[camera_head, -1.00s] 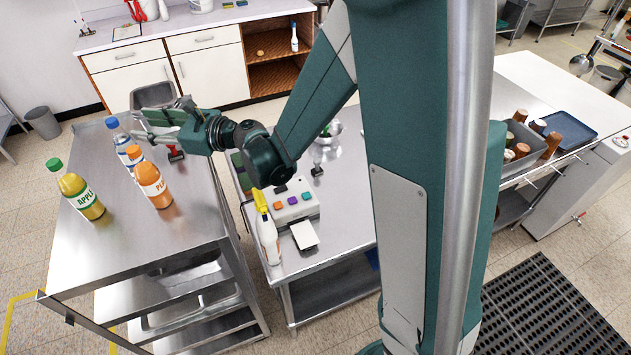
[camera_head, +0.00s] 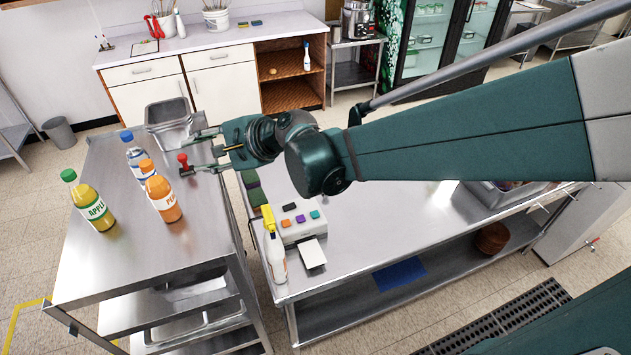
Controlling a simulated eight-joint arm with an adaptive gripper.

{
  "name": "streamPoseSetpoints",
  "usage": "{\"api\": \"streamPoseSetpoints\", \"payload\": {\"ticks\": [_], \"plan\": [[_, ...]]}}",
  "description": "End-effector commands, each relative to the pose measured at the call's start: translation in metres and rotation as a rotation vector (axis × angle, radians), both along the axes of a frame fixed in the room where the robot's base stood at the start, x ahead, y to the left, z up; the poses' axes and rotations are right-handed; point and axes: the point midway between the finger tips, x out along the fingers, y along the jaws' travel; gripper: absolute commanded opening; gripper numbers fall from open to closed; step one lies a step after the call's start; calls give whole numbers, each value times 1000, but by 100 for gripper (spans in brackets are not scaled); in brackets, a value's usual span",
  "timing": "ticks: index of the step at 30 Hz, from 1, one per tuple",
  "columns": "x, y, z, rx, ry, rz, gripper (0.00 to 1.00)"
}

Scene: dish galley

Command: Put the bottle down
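Three bottles stand upright on the steel cart top (camera_head: 105,255). One has a blue cap and a blue and white label (camera_head: 136,157), and its lower part is partly hidden. An orange bottle (camera_head: 164,202) stands in front of it, and a yellow-green apple bottle (camera_head: 95,209) stands at the left. My gripper (camera_head: 197,152) is to the right of the blue-capped bottle, its fingers spread and pointing left. It is apart from the bottles, and no bottle is between its fingers.
A small red-handled item (camera_head: 185,162) is close to the lower finger. A grey metal bin (camera_head: 168,114) is behind the fingers. A yellow-topped spray bottle (camera_head: 275,254) and a box with coloured buttons (camera_head: 298,222) stand on the right-hand steel table. The cart's front is clear.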

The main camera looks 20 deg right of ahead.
Motion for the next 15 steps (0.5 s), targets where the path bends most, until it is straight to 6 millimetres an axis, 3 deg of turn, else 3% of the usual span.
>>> {"api": "streamPoseSetpoints", "payload": {"ticks": [15], "plan": [[-78,-77,-12,-506,-184,162,34]]}}
